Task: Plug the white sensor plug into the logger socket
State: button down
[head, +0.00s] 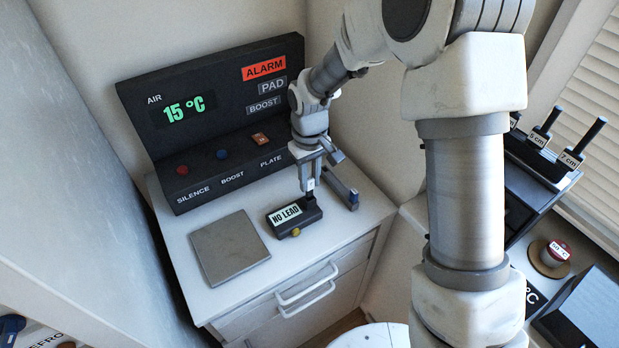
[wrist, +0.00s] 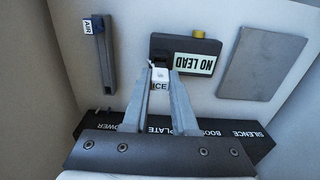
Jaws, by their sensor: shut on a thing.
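The logger is a dark box (head: 299,225) whose pale display reads "NO LEAD", with a yellow knob on its near side. It also shows in the wrist view (wrist: 160,43). My gripper (head: 309,187) is above the logger's back right end and points down. In the wrist view my gripper (wrist: 161,76) is shut on the white sensor plug (wrist: 160,73), which carries a tag reading "ICE". The plug is close against the logger's edge in that view. The socket opening is hidden, and I cannot tell whether the plug touches it.
A dark holder with a blue end (head: 353,199), tagged "AIR" in the wrist view (wrist: 87,25), stands right of the logger. A grey plate (head: 230,248) lies to the left. The control panel (head: 215,115), reading "15 °C" with "ALARM" lit, stands behind.

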aim_at(310, 188)
jog(key=shift+f+b, duration=1.3)
jog(key=shift+f, duration=0.45)
jog(key=c, duration=0.6)
grip_release()
jog(key=shift+r, duration=0.1)
notch_tip(310, 188, up, 17)
jog(key=shift+r+p, duration=0.2)
jog(key=shift+p, duration=0.1)
jog(key=shift+d, duration=0.1)
jog(key=s+d+r+m+t, duration=0.2)
jog(key=s+d+r+m, duration=0.1)
jog(key=s+d+r, duration=0.45)
jog(key=s+d+m+t, duration=0.1)
jog(key=s+d, duration=0.1)
jog(key=s, duration=0.2)
jog(key=s+d+m+t, duration=0.1)
jog(key=s+d, duration=0.2)
jog(key=s, duration=0.2)
jog(key=s+d+m+t, duration=0.1)
jog(key=s+d, duration=0.2)
jog(key=s, duration=0.1)
jog(key=shift+s+d+f+m+t, duration=0.1)
jog(key=shift+s+f+m+t, duration=0.1)
jog(key=shift+s+m+t, duration=0.15)
